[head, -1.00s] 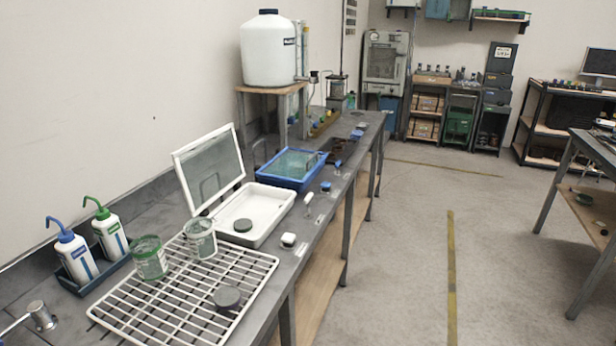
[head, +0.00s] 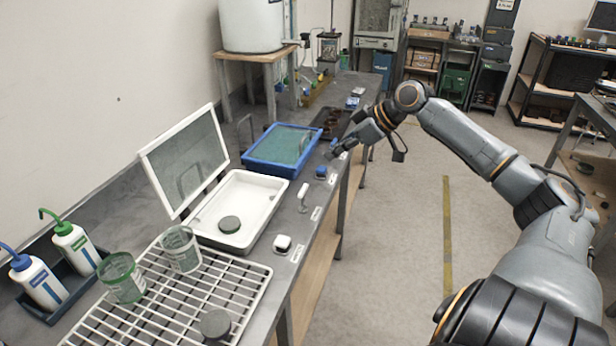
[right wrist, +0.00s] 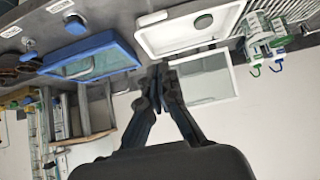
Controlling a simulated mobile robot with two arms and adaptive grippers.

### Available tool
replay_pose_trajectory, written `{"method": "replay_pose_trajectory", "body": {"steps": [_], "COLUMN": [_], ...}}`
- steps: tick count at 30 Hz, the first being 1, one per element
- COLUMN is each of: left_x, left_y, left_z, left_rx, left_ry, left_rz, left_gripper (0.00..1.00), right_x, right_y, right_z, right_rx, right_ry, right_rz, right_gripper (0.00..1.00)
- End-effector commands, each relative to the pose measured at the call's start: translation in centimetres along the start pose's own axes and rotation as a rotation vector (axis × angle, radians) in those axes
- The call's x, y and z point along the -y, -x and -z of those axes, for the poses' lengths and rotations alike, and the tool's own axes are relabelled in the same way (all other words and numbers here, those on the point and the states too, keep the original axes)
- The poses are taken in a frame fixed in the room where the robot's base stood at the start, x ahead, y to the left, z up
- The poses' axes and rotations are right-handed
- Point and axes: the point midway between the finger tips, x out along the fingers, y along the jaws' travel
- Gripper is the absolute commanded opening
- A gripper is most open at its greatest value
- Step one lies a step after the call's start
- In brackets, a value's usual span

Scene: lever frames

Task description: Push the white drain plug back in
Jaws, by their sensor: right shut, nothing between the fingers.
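Two white fittings stand on the bench's front strip beside the white tray (head: 267,190): an upright, slim white piece (head: 303,196) and a squat white cap (head: 282,243) nearer me. I cannot tell for sure which is the drain plug. My right gripper (head: 336,152) is shut and empty, above the front strip near the blue knob (head: 321,172), beyond both white fittings. In the right wrist view its fingers (right wrist: 160,72) are together. My left gripper is not in view.
The white tray's glazed lid (head: 187,160) stands open. A blue tray (head: 283,150) lies behind the white one. A white rack (head: 165,300) with green-marked beakers (head: 180,250) and wash bottles (head: 75,246) fill the near left. The floor right of the bench is clear.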

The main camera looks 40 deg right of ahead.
Motion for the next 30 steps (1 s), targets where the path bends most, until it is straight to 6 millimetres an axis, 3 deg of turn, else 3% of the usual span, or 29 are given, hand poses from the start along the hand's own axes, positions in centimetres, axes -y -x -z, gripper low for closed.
{"method": "replay_pose_trajectory", "body": {"steps": [11, 20, 24, 30], "left_x": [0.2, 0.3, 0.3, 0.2], "left_y": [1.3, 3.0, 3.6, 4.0], "left_z": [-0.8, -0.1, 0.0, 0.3], "left_rx": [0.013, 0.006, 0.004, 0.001], "left_ry": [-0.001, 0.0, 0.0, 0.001], "left_rz": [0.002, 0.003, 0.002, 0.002], "left_gripper": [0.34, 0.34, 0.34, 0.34], "right_x": [-0.1, -0.1, -0.1, -0.2], "right_y": [-4.0, -9.0, -10.6, -11.8], "right_z": [0.2, 0.3, -1.6, -2.8], "right_rx": [-0.004, -0.006, 0.003, 0.001], "right_ry": [-0.004, -0.006, -0.008, -0.007], "right_rz": [-0.004, -0.002, -0.003, -0.004], "right_gripper": [0.0, 0.0, 0.0, 0.0]}}
